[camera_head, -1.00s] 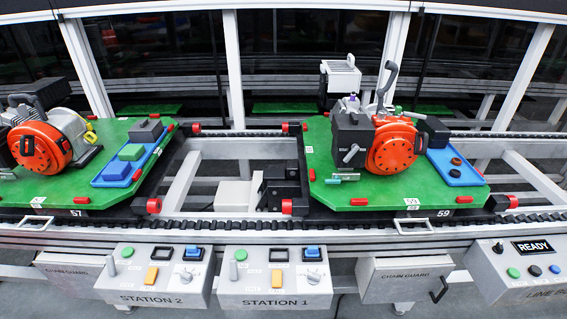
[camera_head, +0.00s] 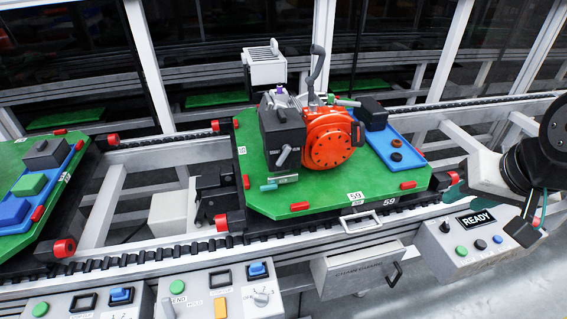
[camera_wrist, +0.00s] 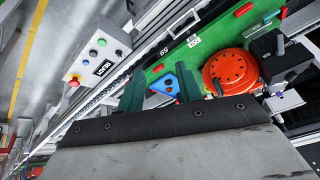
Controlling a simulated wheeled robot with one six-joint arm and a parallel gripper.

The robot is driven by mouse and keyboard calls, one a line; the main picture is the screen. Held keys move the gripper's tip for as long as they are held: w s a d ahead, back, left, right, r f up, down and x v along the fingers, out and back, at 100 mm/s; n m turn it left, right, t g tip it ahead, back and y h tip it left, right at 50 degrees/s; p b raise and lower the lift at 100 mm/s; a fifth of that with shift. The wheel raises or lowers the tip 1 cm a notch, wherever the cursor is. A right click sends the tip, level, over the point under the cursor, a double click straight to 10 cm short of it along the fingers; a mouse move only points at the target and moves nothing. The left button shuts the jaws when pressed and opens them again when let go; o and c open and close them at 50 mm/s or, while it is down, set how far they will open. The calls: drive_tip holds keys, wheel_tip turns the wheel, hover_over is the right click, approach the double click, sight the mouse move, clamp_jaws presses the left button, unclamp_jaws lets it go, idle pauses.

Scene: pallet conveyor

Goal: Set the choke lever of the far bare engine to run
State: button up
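One engine with a round orange cover (camera_head: 333,139) sits on the green pallet numbered 59 (camera_head: 265,196). It also shows at the upper right of the wrist view (camera_wrist: 230,72). A black box (camera_head: 281,130) with a small grey lever (camera_head: 283,156) is on its left side; a green-tipped part (camera_head: 346,101) shows at its back right. I cannot tell which is the choke lever or its setting. My gripper (camera_wrist: 160,78) shows two teal fingers spread apart with nothing between them. In the head view it is at the right edge, right of the pallet and apart from the engine.
A blue tray (camera_head: 407,148) with dark parts lies on the pallet's right side. A READY control box (camera_head: 462,245) stands below my arm. A tall dark curved handle (camera_head: 316,70) rises behind the engine. Part of another pallet (camera_head: 14,188) shows at the left.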

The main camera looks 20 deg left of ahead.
drive_tip(key=w+a+f+t+y, duration=0.2)
drive_tip(key=w+a+f, duration=0.1)
drive_tip(key=w+a, duration=0.5)
drive_tip(key=t+y, duration=0.5)
drive_tip(key=t, duration=0.4)
approach(281, 162)
drive_tip(key=x, duration=0.8)
drive_tip(key=shift+w, duration=0.15)
clamp_jaws()
